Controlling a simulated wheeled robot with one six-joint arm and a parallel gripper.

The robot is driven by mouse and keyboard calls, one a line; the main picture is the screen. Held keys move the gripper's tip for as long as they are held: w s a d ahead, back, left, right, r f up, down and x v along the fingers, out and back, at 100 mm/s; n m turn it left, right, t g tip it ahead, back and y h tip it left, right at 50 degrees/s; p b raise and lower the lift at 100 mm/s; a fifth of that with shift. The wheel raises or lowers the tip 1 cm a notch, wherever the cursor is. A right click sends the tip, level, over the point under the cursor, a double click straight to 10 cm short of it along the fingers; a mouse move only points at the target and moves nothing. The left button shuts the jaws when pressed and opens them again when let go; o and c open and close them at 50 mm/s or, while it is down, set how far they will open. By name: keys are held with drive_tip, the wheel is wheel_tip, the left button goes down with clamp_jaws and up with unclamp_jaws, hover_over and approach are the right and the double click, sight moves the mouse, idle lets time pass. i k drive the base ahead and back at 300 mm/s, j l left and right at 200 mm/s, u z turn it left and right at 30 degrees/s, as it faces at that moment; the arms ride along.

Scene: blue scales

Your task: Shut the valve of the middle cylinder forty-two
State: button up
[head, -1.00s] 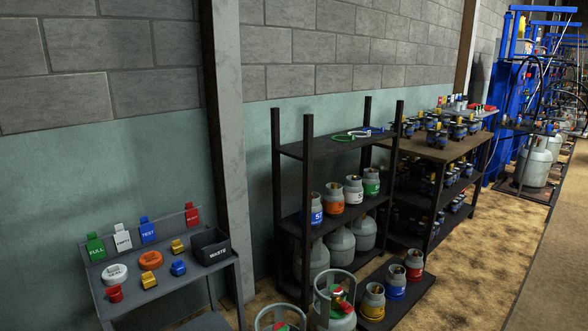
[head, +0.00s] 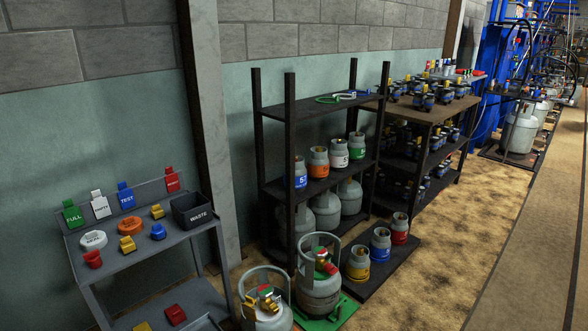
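I cannot pick out cylinder forty-two; no such number is legible. Grey cylinders (head: 520,132) stand among the blue scales and hoses (head: 492,100) at the far right, too small to show their valves. Nearer, a large grey collared cylinder (head: 318,290) stands on a green base (head: 344,308), with red and green parts at its valve. Another collared cylinder (head: 262,317) stands left of it, partly cut off by the bottom edge. Whether any valve is open or shut cannot be told. My gripper is not in view.
A dark shelf rack (head: 290,110) holds small banded cylinders above larger grey ones. A low dark platform (head: 385,268) carries three small cylinders. A grey stand (head: 140,262) with tags, caps and a waste bin (head: 192,212) is at left. The aisle floor (head: 535,240) is clear.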

sight(263, 292)
drive_tip(key=i+j, duration=0.15)
drive_tip(key=i, duration=0.35)
drive_tip(key=i+j+z, duration=0.15)
drive_tip(key=i, duration=0.35)
